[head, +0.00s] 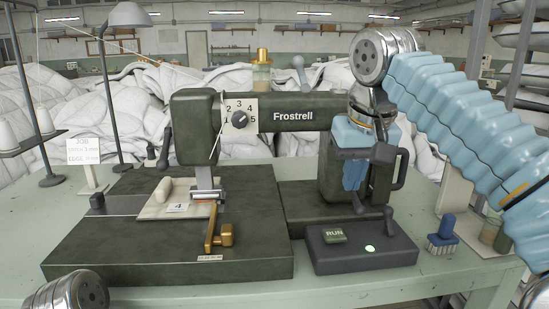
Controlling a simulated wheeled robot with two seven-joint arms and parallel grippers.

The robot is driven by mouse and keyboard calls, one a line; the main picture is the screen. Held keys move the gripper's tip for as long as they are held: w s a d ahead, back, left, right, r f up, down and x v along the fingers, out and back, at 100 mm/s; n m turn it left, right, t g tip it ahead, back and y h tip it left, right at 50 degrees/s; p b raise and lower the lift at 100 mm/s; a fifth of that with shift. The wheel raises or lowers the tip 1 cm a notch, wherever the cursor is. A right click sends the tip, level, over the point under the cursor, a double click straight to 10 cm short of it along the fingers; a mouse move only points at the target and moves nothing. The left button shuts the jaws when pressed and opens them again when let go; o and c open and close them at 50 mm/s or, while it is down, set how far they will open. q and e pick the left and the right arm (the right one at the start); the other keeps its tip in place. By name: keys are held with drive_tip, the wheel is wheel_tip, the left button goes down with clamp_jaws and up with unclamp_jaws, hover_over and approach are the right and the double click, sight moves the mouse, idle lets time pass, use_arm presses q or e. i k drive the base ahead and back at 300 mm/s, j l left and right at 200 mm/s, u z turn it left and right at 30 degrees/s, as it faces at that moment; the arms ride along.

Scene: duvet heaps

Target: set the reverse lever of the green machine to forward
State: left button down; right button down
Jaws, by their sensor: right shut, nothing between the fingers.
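The green machine (300,117), marked Frostrell, stands on the table with a numbered dial on its arm. A brass lever (212,232) stands on its bed, above a small label too small to read. A dark lever (164,150) is at the left of its head, and a grey lever (301,72) tilts up from its top. I cannot tell which lever is the reverse lever. My right gripper (355,187) is light blue, shut and empty, pointing down in front of the machine's right-hand pillar. I cannot tell whether it touches the pillar. My left gripper is out of view.
A dark control box (360,260) with a RUN button and lit green lamp stands at the front right. A blue brush (442,236) is right of it. A lamp (128,15), thread cones and a job card (84,150) stand left. White duvet heaps (72,115) lie behind.

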sight(359, 210)
drive_tip(key=k, duration=0.95)
